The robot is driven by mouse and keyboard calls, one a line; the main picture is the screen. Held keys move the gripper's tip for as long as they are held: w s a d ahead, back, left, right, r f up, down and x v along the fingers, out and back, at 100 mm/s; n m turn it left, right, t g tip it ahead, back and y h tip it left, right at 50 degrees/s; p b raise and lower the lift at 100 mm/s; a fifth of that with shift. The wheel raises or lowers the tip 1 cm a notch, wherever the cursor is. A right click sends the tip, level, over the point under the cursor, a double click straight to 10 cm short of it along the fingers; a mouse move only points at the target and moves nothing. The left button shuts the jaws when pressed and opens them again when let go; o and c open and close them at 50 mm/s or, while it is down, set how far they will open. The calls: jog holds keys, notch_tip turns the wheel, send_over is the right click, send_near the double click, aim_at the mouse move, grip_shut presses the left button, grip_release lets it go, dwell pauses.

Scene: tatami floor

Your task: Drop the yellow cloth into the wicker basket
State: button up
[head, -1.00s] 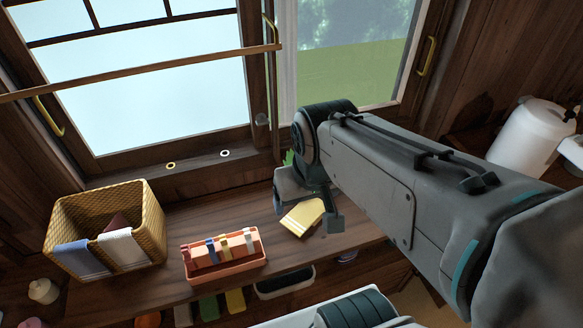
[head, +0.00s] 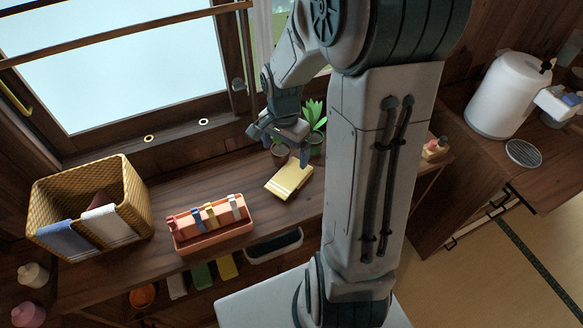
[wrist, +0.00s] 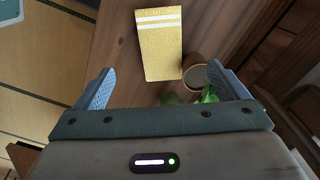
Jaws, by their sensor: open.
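The yellow cloth (head: 290,180) lies folded flat on the wooden counter, right of the orange caddy, with pale stripes near one end. It also shows in the wrist view (wrist: 160,48), ahead of the jaws and apart from them. My gripper (head: 280,150) is open and empty, raised above the counter near the cloth's far side. Its two fingers are spread wide in the wrist view (wrist: 165,88). The wicker basket (head: 132,195) stands at the counter's left end, with a blue cloth and a white cloth over its front rim and something dark red inside.
An orange caddy (head: 215,237) with several folded cloths stands between basket and yellow cloth. A green potted plant (head: 314,115) is close behind my gripper. The window (head: 130,70) lies behind the counter. A white kettle-like container (head: 505,95) stands on the right.

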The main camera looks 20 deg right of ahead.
send_over(286, 179)
jog(key=f, duration=0.7)
jog(key=shift+s+a+f, duration=0.15)
jog(key=shift+s+f, duration=0.1)
jog(key=shift+f, duration=0.15)
jog(key=shift+w+d+f, duration=0.1)
jog(key=shift+f, duration=1)
jog(key=shift+w+d+f, duration=0.1)
jog(key=shift+f, duration=1.6)
jog(key=shift+f, duration=0.2)
jog(key=c, duration=1.1)
jog(key=shift+r, duration=0.2)
jog(key=shift+c, duration=0.2)
